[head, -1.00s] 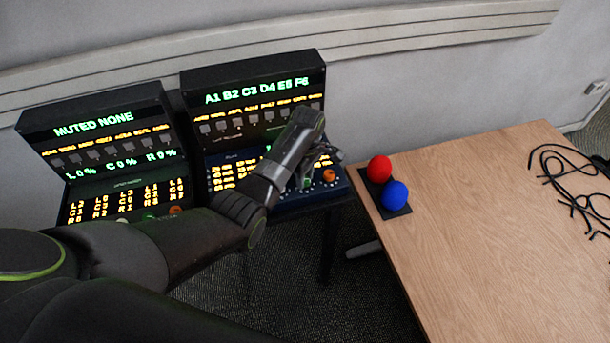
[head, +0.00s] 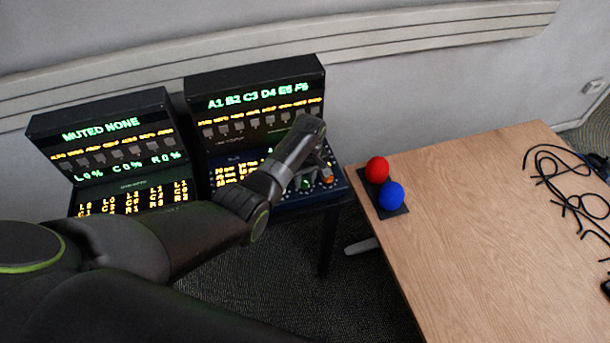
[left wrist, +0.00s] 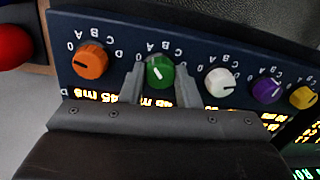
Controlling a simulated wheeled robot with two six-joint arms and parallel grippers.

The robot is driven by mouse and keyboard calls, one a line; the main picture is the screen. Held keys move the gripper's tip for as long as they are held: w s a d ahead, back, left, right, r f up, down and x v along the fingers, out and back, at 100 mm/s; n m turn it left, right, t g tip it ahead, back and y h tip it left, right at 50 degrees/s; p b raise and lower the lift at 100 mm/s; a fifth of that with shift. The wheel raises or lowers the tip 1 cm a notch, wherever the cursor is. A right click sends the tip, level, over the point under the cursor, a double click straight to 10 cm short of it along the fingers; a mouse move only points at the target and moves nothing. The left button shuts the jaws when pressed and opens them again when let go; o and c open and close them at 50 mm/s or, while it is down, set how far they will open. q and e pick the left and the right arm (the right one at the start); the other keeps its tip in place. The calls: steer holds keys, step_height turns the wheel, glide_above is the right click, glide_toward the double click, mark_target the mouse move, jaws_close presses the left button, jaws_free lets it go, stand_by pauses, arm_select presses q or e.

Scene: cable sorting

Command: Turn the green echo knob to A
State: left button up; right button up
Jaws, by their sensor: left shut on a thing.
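The green knob (left wrist: 160,72) sits on the dark blue panel of the right console, and it also shows in the head view (head: 306,184). My left gripper (left wrist: 160,88) has one finger on each side of the green knob and is shut on it. The knob's white line slants from upper left to lower right in the left wrist view. Small letters ring the knob upside down there; I cannot tell for sure which one the line points to. My right gripper is not in view.
An orange knob (left wrist: 90,61) is left of the green one; white (left wrist: 224,81), purple (left wrist: 267,89) and yellow (left wrist: 303,97) knobs are to its right. A wooden table (head: 470,240) holds a red ball (head: 377,169), a blue ball (head: 392,195) and black cables (head: 560,190).

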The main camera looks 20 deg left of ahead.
mark_target(308, 180)
arm_select(q)
steer(key=shift+m, duration=0.5)
steer(key=o, duration=1)
steer(key=shift+r, duration=0.5)
steer(key=r, duration=1.1)
steer(key=r+p, duration=0.1)
steer(key=r, duration=0.4)
steer(key=shift+w+d+r, duration=0.25)
steer(key=shift+d, duration=0.15)
steer(key=shift+w, duration=0.1)
